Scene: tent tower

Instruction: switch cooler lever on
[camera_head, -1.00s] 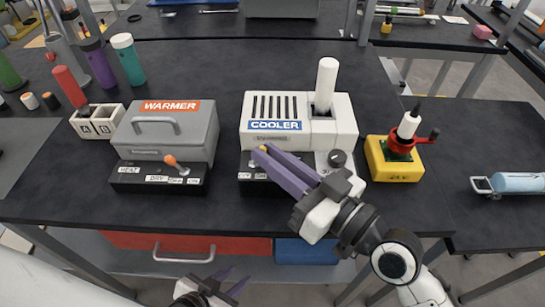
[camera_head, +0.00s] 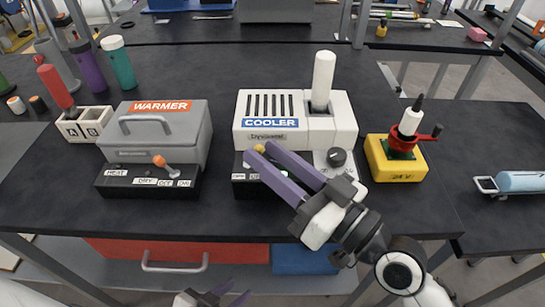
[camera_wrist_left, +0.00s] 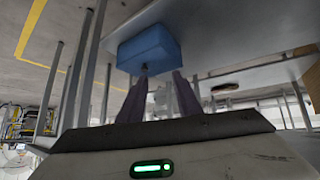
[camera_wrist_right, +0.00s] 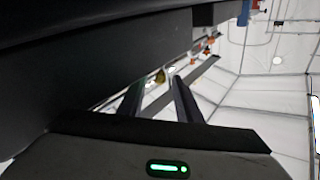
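The white cooler (camera_head: 342,128) stands on the dark bench with a blue COOLER label. Its dark control strip (camera_head: 240,188) is at the front, partly hidden by my right gripper's fingers. A small yellow lever knob (camera_head: 259,148) shows by the fingertips; it also shows between them in the right wrist view (camera_wrist_right: 160,76). My right gripper (camera_head: 258,149) has its purple fingers apart around the knob, and I cannot tell whether they touch it. The lever's position is hidden. My left gripper (camera_head: 232,290) is open and empty, low in front of the bench.
The grey warmer (camera_head: 155,132), with an orange lever knob (camera_head: 159,161), stands left of the cooler. A yellow 24V block (camera_head: 395,172) with a red crank is to the right. A blue bin (camera_head: 303,260) and red drawer (camera_head: 200,253) are below the bench top.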

